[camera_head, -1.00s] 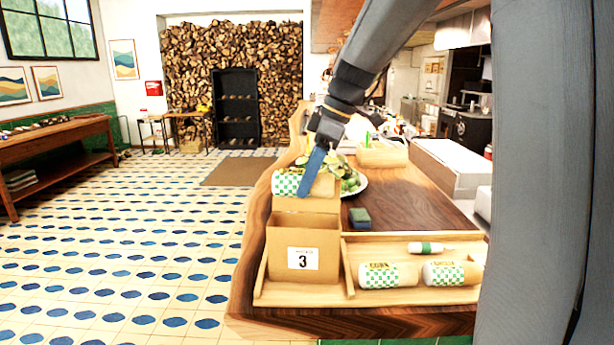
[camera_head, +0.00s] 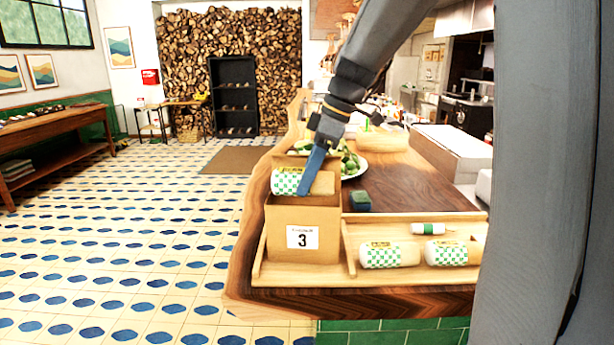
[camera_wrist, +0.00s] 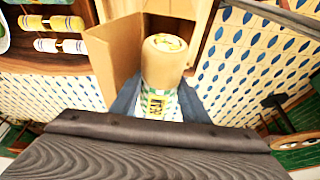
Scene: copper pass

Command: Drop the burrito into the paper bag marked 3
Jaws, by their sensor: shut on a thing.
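The burrito (camera_head: 288,181) has a tan wrap with a green-and-white checked sleeve. My gripper (camera_head: 308,184) is shut on it and holds it lying sideways at the open top of the paper bag marked 3 (camera_head: 286,222). In the wrist view the burrito (camera_wrist: 163,65) stands out between my blue fingers (camera_wrist: 160,100), over the mouth of the brown bag (camera_wrist: 118,45). The bag stands upright in the left part of the wooden tray (camera_head: 348,268). I cannot tell whether the burrito touches the bag's rim.
Two more wrapped burritos (camera_head: 392,255) (camera_head: 447,252) and a smaller white-and-green roll (camera_head: 428,229) lie in the tray's right part. A plate with green items (camera_head: 352,166) and a dark green block (camera_head: 360,201) are behind on the counter. Tiled floor (camera_head: 130,240) is open to the left.

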